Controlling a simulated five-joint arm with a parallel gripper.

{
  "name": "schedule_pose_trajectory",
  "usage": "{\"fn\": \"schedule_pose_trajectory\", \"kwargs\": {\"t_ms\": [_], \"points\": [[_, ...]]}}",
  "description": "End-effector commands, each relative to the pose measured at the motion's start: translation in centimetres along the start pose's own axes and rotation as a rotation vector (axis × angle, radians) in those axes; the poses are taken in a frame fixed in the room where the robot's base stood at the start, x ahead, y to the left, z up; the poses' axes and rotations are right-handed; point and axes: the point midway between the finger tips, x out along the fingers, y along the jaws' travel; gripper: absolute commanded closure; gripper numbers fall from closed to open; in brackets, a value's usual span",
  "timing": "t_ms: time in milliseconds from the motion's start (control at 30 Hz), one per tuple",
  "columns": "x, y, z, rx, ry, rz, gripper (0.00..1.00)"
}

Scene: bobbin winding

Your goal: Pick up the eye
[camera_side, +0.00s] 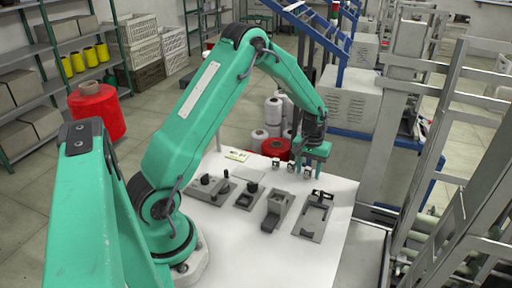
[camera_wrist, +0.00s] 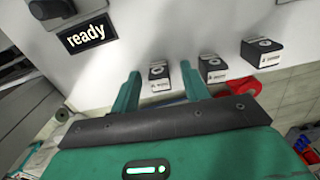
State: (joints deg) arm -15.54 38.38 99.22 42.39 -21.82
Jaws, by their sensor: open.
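Three small dark-topped blocks with pale label fronts stand in a row in the wrist view: a left block (camera_wrist: 159,77), a middle block (camera_wrist: 212,69) and a right block (camera_wrist: 261,53). Each carries a round, ring-like part on top. Their labels are too small to read, so I cannot tell which is the eye. My gripper (camera_wrist: 160,71) is open, its green fingers apart, with the left block showing between them. I cannot tell whether a finger touches it. In the side view my gripper (camera_side: 316,158) is low over the table's far edge, beside the small blocks (camera_side: 290,166).
The white table (camera_side: 255,262) carries several grey fixtures, including one with a dark clamp (camera_side: 315,212). A black "ready" sign (camera_wrist: 87,34) lies at upper left in the wrist view. A red spool (camera_side: 275,148) and white cones (camera_side: 272,111) stand beyond the far edge. The near table is clear.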

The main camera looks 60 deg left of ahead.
Motion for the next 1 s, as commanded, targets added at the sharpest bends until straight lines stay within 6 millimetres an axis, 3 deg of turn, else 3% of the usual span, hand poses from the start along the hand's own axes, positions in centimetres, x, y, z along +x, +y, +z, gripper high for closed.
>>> {"fn": "schedule_pose_trajectory", "kwargs": {"t_ms": [433, 667, 1000], "points": [[-0.01, -0.01, 0.01, 0.0, 0.0, 0.0, 0.55], [-0.01, -0.01, 0.0, 0.0, 0.0, 0.0, 1.0], [-0.14, 0.0, -0.01, 0.0, 0.001, 0.0, 1.0]]}}
